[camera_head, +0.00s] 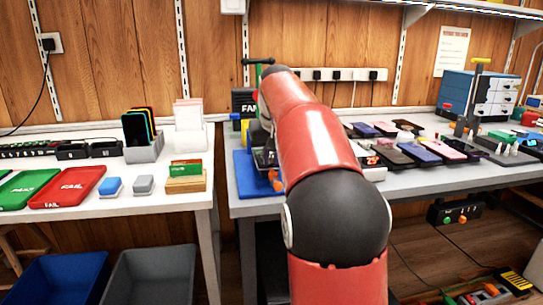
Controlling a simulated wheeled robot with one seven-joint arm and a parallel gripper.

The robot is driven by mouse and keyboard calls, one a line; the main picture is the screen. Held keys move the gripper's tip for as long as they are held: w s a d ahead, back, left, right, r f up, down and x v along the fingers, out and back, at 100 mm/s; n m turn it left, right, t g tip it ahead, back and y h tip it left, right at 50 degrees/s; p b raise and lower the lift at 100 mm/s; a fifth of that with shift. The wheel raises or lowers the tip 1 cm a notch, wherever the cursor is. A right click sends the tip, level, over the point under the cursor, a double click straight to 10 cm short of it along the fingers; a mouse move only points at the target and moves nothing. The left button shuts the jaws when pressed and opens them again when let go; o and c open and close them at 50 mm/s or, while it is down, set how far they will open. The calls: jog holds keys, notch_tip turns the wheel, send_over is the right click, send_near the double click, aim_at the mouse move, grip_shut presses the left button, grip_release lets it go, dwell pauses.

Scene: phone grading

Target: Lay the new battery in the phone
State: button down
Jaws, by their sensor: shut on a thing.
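My red arm with its dark joint reaches forward over the left part of the right-hand bench (415,182). My gripper is hidden behind this arm, and I cannot see its fingers. The new battery cannot be made out. A blue mat (243,175) lies at the bench's left end, with dark and orange parts (276,182) partly showing beside my arm. I cannot tell whether the phone for the battery lies there, because the arm covers that area.
Several phones (420,153) lie in rows right of my arm. A press-like stand (472,100) and blue drawer unit (487,95) stand farther right. The left table holds green and red trays (68,187), a phone rack (143,150) and a card box (186,180). Bins (150,275) stand below.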

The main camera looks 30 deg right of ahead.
jog(key=shift+f, duration=0.1)
dwell(0.3)
jog(key=c, duration=0.9)
grip_release()
jog(key=shift+c, duration=0.2)
jog(key=shift+r+p, duration=0.65)
jog(key=shift+p, duration=0.2)
notch_tip(320, 180, up, 3)
jog(key=p, duration=0.2)
jog(key=shift+f+p, duration=0.1)
jog(key=shift+p, duration=0.3)
notch_tip(320, 180, up, 4)
jog(key=shift+r, duration=0.1)
